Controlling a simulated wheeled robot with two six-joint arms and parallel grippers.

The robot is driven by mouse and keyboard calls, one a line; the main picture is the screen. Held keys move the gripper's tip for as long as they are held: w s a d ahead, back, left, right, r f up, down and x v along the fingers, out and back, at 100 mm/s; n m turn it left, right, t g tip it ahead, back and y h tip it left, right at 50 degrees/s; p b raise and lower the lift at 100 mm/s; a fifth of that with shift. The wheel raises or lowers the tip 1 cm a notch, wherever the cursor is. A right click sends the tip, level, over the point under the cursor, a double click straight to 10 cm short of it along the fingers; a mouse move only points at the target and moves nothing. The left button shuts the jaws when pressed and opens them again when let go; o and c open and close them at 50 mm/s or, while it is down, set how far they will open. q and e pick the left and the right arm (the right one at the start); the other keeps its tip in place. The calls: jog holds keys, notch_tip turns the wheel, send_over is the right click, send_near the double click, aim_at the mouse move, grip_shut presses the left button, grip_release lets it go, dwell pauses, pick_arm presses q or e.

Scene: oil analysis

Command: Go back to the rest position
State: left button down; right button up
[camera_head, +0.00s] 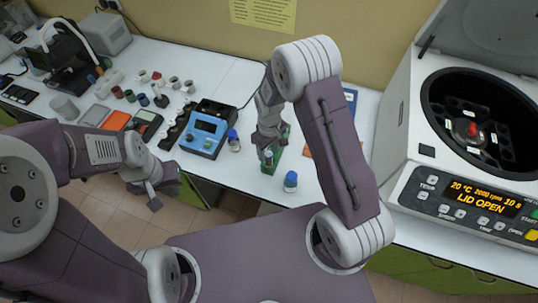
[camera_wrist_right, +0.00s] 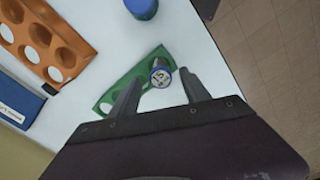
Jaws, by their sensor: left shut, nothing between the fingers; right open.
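My right gripper (camera_head: 267,148) is above the green rack on the bench. In the right wrist view its two fingers (camera_wrist_right: 158,92) are apart, with a small vial (camera_wrist_right: 162,74) standing in the green rack (camera_wrist_right: 132,82) just beyond the fingertips. The vial also shows in the head view (camera_head: 268,158), beside the fingers; I cannot tell whether they touch it. My left gripper (camera_head: 154,203) hangs in front of the bench edge at the left, shut and empty.
A centrifuge (camera_head: 402,170) with its lid open stands at the right. A blue instrument (camera_head: 205,135), a blue-capped bottle (camera_head: 290,181) and another small bottle (camera_head: 233,140) stand on the bench. An orange rack (camera_wrist_right: 50,40) lies beside the green one. Several small containers stand at the back left.

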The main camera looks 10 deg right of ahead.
notch_tip(320, 180, up, 5)
jog(key=shift+r, duration=0.15)
jog(key=s+d+m+b, duration=0.1)
jog(key=s+d+b, duration=0.1)
jog(key=s+b, duration=0.1)
jog(key=s+d+m+t+b, duration=0.1)
jog(key=s+d+b, duration=0.1)
jog(key=s+b, duration=0.1)
jog(key=s+d+f+m+b, duration=0.1)
jog(key=s+m+b, duration=0.1)
jog(key=s+b, duration=0.1)
jog(key=shift+d+t+b, duration=0.3)
jog(key=shift+d+b, duration=0.1)
jog(key=shift+b, duration=0.05)
jog(key=s+m, duration=0.1)
jog(key=s, duration=0.1)
jog(key=s+f+m, duration=0.1)
jog(key=s, duration=0.1)
jog(key=shift+s+p, duration=0.1)
jog(key=shift+p, duration=0.25)
